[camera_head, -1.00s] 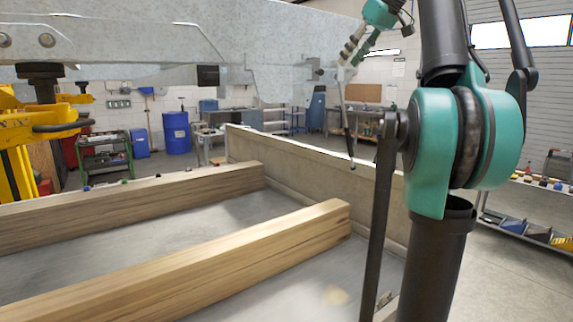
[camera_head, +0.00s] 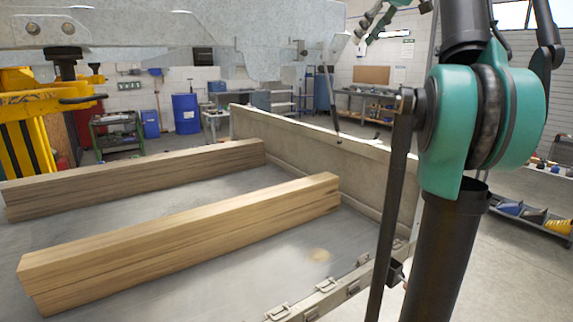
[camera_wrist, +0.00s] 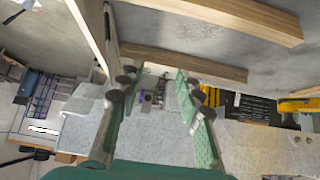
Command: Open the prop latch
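The small metal bracket that looks like the prop latch (camera_wrist: 150,98) shows between my finger tips in the wrist view, with bluish and dark parts too small to make out. In the head view, a small bracket (camera_head: 301,49) sits at the right end of the raised grey panel (camera_head: 190,30); I cannot tell for sure that it is the same part. My gripper (camera_wrist: 154,80) is open, its teal fingers with dark round joints spread either side of the bracket; no contact is clear. Its teal parts (camera_head: 372,22) are partly cut off at the top of the head view.
Two wooden beams (camera_head: 180,240) lie on the grey bed below. The bed's side wall (camera_head: 310,145) runs along the right, with a thin dark rod (camera_head: 331,100) near it. A yellow jack (camera_head: 30,110) stands left. Latches (camera_head: 325,290) line the near edge.

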